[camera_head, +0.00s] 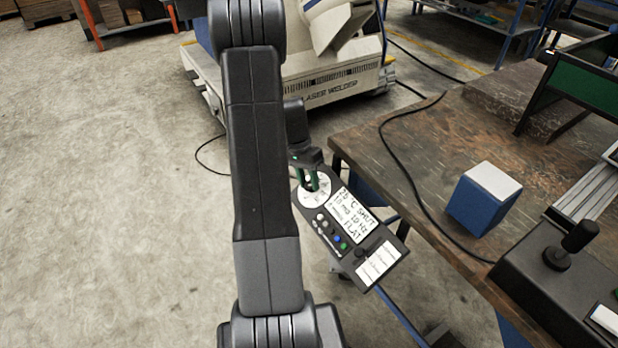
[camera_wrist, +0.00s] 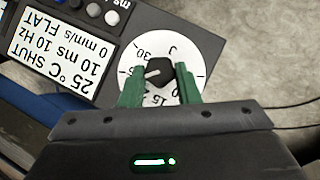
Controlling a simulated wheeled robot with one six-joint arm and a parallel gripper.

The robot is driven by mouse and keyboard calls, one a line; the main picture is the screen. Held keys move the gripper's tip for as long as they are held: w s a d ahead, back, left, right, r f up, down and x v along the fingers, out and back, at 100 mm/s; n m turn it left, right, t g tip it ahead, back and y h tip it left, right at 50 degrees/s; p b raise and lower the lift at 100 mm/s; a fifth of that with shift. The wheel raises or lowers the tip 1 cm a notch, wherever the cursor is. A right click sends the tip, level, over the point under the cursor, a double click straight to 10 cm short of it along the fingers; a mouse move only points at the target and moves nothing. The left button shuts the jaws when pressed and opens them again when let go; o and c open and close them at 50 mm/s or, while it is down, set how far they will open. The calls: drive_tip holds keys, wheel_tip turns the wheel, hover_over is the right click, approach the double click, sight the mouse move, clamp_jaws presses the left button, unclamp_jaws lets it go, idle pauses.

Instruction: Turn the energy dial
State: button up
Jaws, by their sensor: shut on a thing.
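The energy dial is a black knob (camera_wrist: 160,71) on a round white scale (camera_wrist: 133,60) with printed numbers, at the end of a dark control panel. In the wrist view its pale pointer mark faces left. My gripper (camera_wrist: 160,85) has its two green fingers on either side of the knob and is shut on it. In the head view my gripper (camera_head: 311,181) reaches down to the white scale (camera_head: 314,198) at the panel's upper left end, and the knob is mostly hidden by the fingers. The panel's display (camera_head: 352,213) reads 25 °C, SHUT, 10 ms, 10 Hz, 0 mm/s, FLAT.
Several small buttons (camera_head: 337,239) sit below the display. A worn table (camera_head: 430,145) to the right carries a blue and white box (camera_head: 484,199), a black cable and a joystick unit (camera_head: 560,270). A laser welder (camera_head: 340,88) stands behind. Open floor lies left.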

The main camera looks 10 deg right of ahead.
drive_tip(key=shift+w+a+n+g+h+p, duration=0.15)
drive_tip(key=shift+n+g+h, duration=0.3)
drive_tip(key=shift+n, duration=0.45)
drive_tip(key=shift+w+n+g+h+p, duration=0.15)
drive_tip(key=shift+n+g+h, duration=0.3)
drive_tip(key=shift+n, duration=0.45)
drive_tip(key=shift+s, duration=0.1)
drive_tip(key=o, duration=1)
drive_tip(key=shift+f, duration=0.1)
drive_tip(key=v, duration=0.7)
drive_tip(key=p+v, duration=0.1)
drive_tip(key=v, duration=0.5)
drive_tip(key=shift+a+r, duration=0.35)
drive_tip(key=shift+r, duration=0.05)
drive_tip(key=b+x, duration=0.1)
drive_tip(key=x, duration=1.3)
drive_tip(key=shift+d, duration=0.2)
